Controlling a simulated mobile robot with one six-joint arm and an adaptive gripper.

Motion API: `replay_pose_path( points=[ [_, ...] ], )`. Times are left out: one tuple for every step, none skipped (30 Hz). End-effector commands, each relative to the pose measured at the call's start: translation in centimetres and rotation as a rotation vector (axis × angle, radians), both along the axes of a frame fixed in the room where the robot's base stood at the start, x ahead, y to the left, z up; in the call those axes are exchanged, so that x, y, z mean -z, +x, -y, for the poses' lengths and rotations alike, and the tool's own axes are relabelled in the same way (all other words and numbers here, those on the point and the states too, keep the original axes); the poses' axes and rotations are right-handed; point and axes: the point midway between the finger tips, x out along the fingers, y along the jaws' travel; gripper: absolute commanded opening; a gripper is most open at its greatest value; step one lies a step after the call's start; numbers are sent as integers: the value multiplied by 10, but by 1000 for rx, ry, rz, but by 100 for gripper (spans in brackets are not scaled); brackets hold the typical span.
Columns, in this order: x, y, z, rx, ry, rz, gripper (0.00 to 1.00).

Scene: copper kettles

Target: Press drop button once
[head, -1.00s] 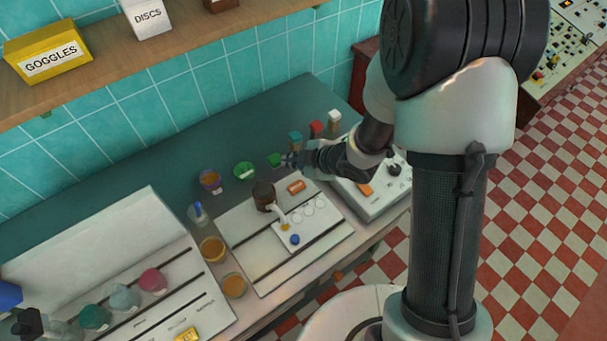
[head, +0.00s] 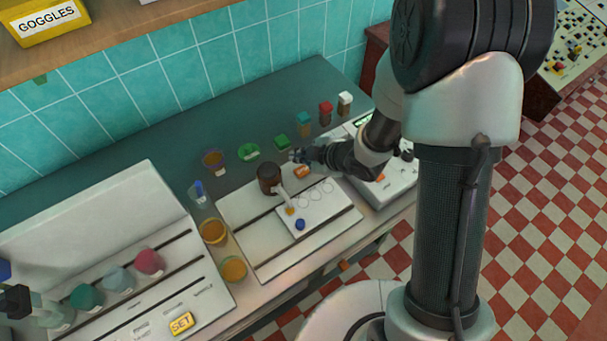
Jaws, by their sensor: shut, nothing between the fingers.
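A white dropper station (head: 262,238) stands on the bench, with a brown bottle (head: 268,178) and a thin pale spout. A small blue button (head: 300,224) sits on its front plate. An orange piece (head: 303,171) lies toward the station's back right; I cannot read any marking on it. No label shows clearly which of these is the drop button. My gripper (head: 297,156) is shut and empty, just behind the orange piece in the picture. I cannot tell whether it touches anything.
Green, teal, red and white blocks (head: 325,113) stand behind my arm. Cups of orange liquid (head: 233,270) stand left of the station. A white panel with coloured knobs and a yellow SET button (head: 181,323) is at the front left. A shelf holds a GOGGLES box (head: 45,20).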

Motion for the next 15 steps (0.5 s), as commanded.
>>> replay_pose_path(
  points=[
    [13,0,0,0,0,0,0],
    [16,0,0,-1,1,0,0],
    [20,0,0,-1,1,-1,0],
    [22,0,0,-1,1,-1,0],
    [24,0,0,-1,1,-1,0],
    [26,0,0,-1,1,-1,0],
    [26,0,0,-1,1,-1,0],
    [27,0,0,-1,1,-1,0],
    [27,0,0,-1,1,-1,0],
    [27,0,0,-1,1,-1,0],
    [27,0,0,-1,1,-1,0],
    [26,0,0,-1,1,-1,0],
    [26,0,0,-1,1,-1,0],
    [26,0,0,-1,1,-1,0],
    [26,0,0,-1,1,-1,0]
  ],
)
